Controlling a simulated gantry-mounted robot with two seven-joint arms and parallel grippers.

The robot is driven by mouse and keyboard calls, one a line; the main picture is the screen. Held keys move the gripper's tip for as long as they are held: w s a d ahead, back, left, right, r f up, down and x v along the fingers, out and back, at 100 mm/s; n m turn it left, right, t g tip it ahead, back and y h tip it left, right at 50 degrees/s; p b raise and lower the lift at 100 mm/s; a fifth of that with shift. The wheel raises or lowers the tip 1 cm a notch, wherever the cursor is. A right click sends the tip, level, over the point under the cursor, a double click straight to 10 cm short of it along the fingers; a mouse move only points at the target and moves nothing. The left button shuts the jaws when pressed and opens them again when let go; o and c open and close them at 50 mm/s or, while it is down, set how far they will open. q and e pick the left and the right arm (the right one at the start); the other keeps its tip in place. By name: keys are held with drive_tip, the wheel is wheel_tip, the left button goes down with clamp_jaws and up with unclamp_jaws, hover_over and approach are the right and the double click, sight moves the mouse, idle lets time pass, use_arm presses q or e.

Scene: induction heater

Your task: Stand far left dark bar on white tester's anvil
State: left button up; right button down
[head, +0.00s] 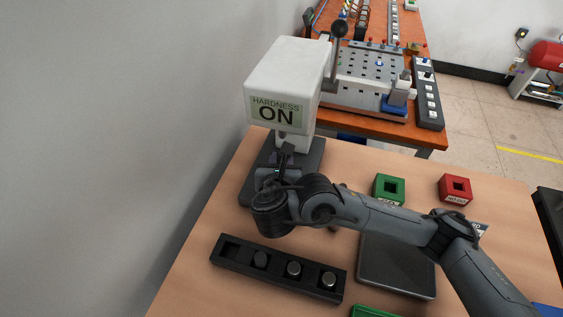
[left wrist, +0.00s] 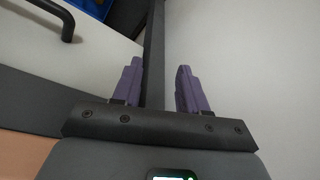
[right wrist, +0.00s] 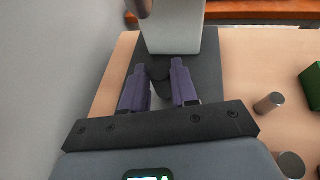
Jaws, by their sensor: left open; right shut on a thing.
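The white hardness tester (head: 292,82) stands at the back left of the table with its sign reading ON. My right gripper (right wrist: 158,72) is low in front of it, over its dark base (head: 250,187). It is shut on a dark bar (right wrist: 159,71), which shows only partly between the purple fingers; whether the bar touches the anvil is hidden. My left gripper (left wrist: 160,80) is open and empty, outside the head view.
A green block (head: 388,189) and a red block (head: 455,188) stand at the right. A grey plate (head: 398,268) lies below my right arm. Metal cylinders (right wrist: 268,103) stand right of the tester's base. A second bench (head: 350,120) with equipment is behind.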

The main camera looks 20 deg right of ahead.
drive_tip(key=shift+f+b, duration=0.3)
drive_tip(key=shift+f, duration=0.25)
drive_tip(key=c, duration=0.9)
unclamp_jaws()
drive_tip(key=shift+o, duration=0.2)
drive_tip(key=shift+r+p, duration=0.55)
drive_tip(key=shift+r, duration=0.3)
drive_tip(key=p+v, duration=0.9)
drive_tip(key=v, duration=0.2)
drive_tip(key=shift+s+a+p, duration=0.25)
drive_tip(key=shift+s+p, duration=0.1)
drive_tip(key=shift+s, duration=0.05)
drive_tip(key=shift+f, duration=0.1)
